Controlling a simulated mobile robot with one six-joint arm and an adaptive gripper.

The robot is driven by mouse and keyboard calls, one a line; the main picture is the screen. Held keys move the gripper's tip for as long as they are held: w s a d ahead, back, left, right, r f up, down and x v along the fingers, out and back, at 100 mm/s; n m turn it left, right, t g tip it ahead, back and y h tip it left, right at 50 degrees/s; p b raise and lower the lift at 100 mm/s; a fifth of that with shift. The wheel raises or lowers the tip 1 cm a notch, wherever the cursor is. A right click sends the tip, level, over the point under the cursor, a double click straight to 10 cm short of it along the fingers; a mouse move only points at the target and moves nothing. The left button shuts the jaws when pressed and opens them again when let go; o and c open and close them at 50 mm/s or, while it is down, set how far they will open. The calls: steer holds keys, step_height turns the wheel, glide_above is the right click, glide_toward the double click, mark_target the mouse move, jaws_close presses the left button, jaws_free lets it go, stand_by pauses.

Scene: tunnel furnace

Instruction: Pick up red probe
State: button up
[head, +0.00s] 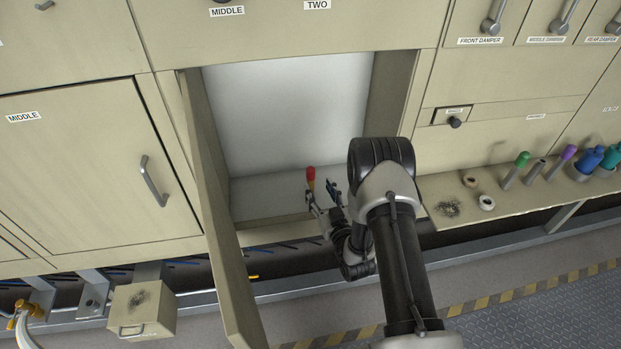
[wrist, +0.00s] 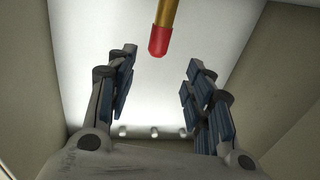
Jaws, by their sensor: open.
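The red probe (head: 311,174) has a red end and a yellow, brass-like shaft. It is in the open white compartment, near its front floor. My gripper (head: 321,191) reaches into the compartment from the front, with its fingers spread beside the probe. My gripper (wrist: 161,60) is open and empty there, with the probe roughly centred between the two fingers. I cannot tell whether a finger touches it.
The compartment's open door (head: 216,220) stands on the left, close to my arm. A shelf (head: 465,203) on the right carries several coloured probes and bottles, such as a green probe (head: 522,159) and a blue bottle (head: 588,162). A small box (head: 142,311) sits at lower left.

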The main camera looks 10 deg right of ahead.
mark_target(312, 174)
steer(key=w, duration=0.3)
steer(key=w+b, duration=0.1)
steer(key=shift+w+a, duration=0.3)
steer(key=shift+a, duration=0.05)
steer(key=shift+w+a+f+b, duration=0.15)
steer(key=shift+w+b, duration=0.4)
steer(key=shift+w, duration=0.8)
steer(key=shift+w+a+f+b, duration=0.1)
steer(key=shift+w+b, duration=0.4)
steer(key=shift+w, duration=0.8)
steer(key=shift+r, duration=0.1)
steer(key=shift+c, duration=0.3)
jaws_close()
